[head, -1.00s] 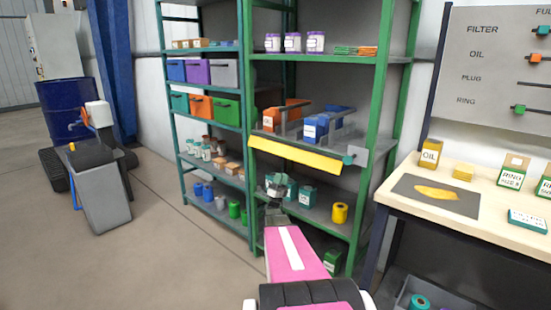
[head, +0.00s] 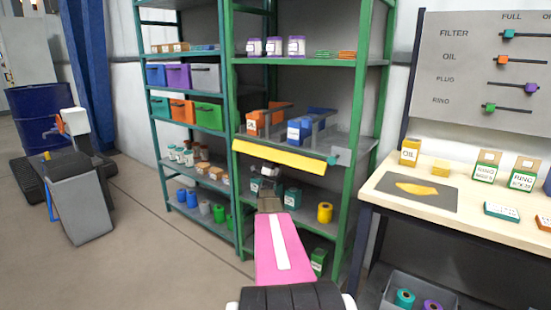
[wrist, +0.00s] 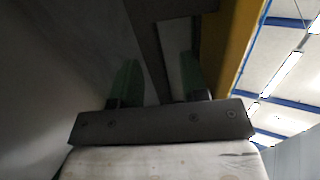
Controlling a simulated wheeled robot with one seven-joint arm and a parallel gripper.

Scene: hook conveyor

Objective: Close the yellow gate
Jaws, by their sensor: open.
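The yellow gate (head: 285,158) is a long yellow bar across the front of a middle shelf of the green rack. A teal knob (head: 333,160) and a grey plate (head: 342,157) are at its right end. Behind it stand an orange oil box (head: 252,122) and a blue box (head: 295,130) between grey dividers. My gripper (head: 268,170) is open, just below the bar's middle; I cannot tell whether it touches. In the wrist view my gripper (wrist: 160,78) has its two green fingers apart with nothing seen held, and a yellow strip, likely the gate (wrist: 236,45), runs along the right.
Teal boxes (head: 292,197) and a yellow roll (head: 325,212) stand on the shelf below, near my gripper. A workbench (head: 470,200) with a grey mat and boxes is at the right. Open floor lies at lower left.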

